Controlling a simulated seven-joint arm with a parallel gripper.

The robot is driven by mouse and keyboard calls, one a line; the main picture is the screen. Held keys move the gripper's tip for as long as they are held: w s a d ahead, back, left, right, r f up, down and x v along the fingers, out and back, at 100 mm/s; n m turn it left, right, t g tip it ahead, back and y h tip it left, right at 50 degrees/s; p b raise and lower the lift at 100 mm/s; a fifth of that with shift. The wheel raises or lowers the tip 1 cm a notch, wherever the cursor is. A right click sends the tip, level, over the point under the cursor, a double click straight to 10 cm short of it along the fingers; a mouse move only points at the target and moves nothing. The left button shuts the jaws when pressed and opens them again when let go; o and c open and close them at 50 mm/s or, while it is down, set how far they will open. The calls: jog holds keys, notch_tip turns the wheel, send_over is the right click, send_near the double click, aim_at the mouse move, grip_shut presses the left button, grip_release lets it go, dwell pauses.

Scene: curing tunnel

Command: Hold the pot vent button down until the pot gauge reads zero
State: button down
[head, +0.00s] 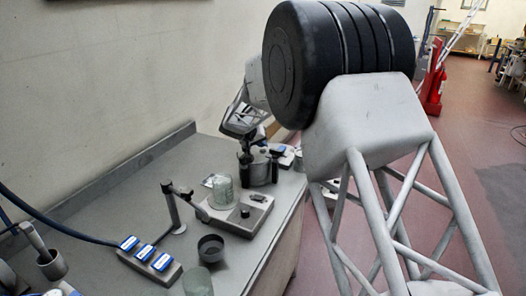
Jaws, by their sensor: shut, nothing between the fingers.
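The pot (262,174) is a grey cylinder with dark upright parts at its sides, standing near the right edge of the bench. My gripper (256,147) is at the top of the pot, pointing down, shut with nothing held. I cannot tell whether its tips touch the pot top or hover just over it. The vent button cannot be made out; it may be hidden under my gripper. No gauge face or reading can be made out from here.
Close in front of the pot stands a grey base with a greenish jar (222,189). A dark cup (211,248), another greenish jar (198,282) and a blue-labelled block (150,258) are nearer. A mortar (52,265) is at left. The bench's back left is clear.

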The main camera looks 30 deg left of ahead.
aim_at(261, 150)
jog(key=shift+s+d+f, duration=0.1)
jog(key=shift+s+f, duration=0.1)
jog(key=shift+f, duration=1.2)
dwell(2.8)
jog(key=shift+r, duration=0.35)
dwell(2.6)
jog(key=shift+w+r, duration=0.2)
jog(key=shift+r, duration=2.85)
